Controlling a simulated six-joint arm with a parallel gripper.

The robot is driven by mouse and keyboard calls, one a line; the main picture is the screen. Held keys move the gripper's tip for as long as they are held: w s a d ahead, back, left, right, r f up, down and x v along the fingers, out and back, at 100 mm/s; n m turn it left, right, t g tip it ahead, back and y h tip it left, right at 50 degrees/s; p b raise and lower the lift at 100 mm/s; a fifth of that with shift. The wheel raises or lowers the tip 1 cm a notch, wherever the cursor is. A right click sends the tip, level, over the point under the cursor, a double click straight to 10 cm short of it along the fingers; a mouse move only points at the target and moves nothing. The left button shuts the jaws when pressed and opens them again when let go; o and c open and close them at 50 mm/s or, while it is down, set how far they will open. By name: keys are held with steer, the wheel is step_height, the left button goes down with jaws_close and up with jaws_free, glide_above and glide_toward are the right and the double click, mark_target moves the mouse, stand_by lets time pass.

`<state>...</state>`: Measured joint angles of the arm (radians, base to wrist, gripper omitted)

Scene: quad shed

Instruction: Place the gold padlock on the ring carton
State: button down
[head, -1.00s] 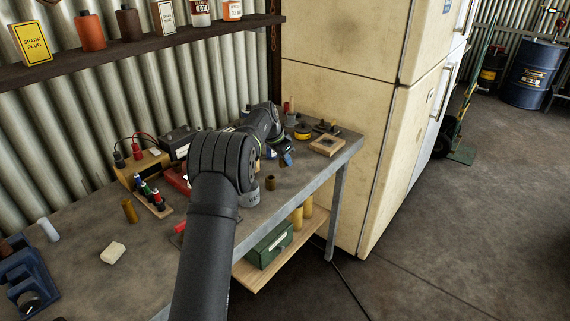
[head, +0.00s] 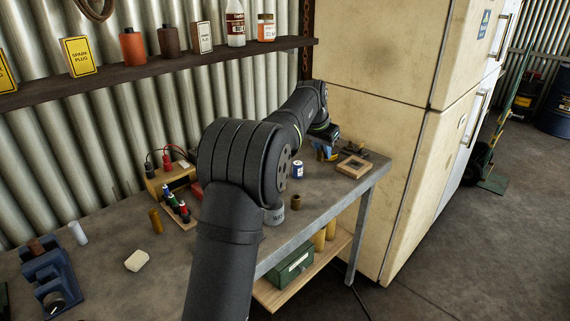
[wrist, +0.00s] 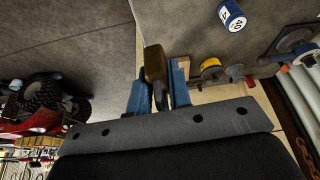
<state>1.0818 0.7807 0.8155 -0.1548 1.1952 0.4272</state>
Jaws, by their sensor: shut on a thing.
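My gripper (wrist: 158,86) has blue fingers shut on a brownish-gold piece, which looks like the gold padlock (wrist: 154,64). The piece stands up between the fingertips in the wrist view. In the head view my gripper (head: 326,153) is over the far right part of the workbench, and the held piece cannot be made out there. I cannot pick out the ring carton for sure in either view.
A blue and white can (head: 298,169) stands left of my gripper, with a small brown cylinder (head: 295,202) nearer. A wooden frame (head: 354,167) lies near the bench's right end. The refrigerator (head: 385,120) stands beyond. A yellow roll (wrist: 210,66) shows in the wrist view.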

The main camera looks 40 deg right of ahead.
steer(key=w+a+r+n+t, duration=0.1)
steer(key=w+a+r+n, duration=0.2)
steer(key=w+r, duration=0.25)
steer(key=shift+n, duration=0.3)
steer(key=w+f, duration=0.2)
steer(key=w, duration=0.1)
steer(key=w+a+f, duration=0.1)
steer(key=w+f, duration=0.1)
steer(key=w, duration=0.1)
steer(key=w+a+f, duration=0.1)
steer(key=w+f, duration=0.1)
steer(key=w, duration=0.2)
steer(key=shift+w+f, duration=0.1)
steer(key=shift+f, duration=0.05)
steer(key=shift+w+f, duration=0.15)
steer(key=shift+w, duration=0.1)
steer(key=shift+f, duration=2)
steer(key=shift+f, duration=0.1)
steer(key=c, duration=1.7)
jaws_free()
steer(key=shift+f, duration=0.1)
steer(key=o, duration=0.4)
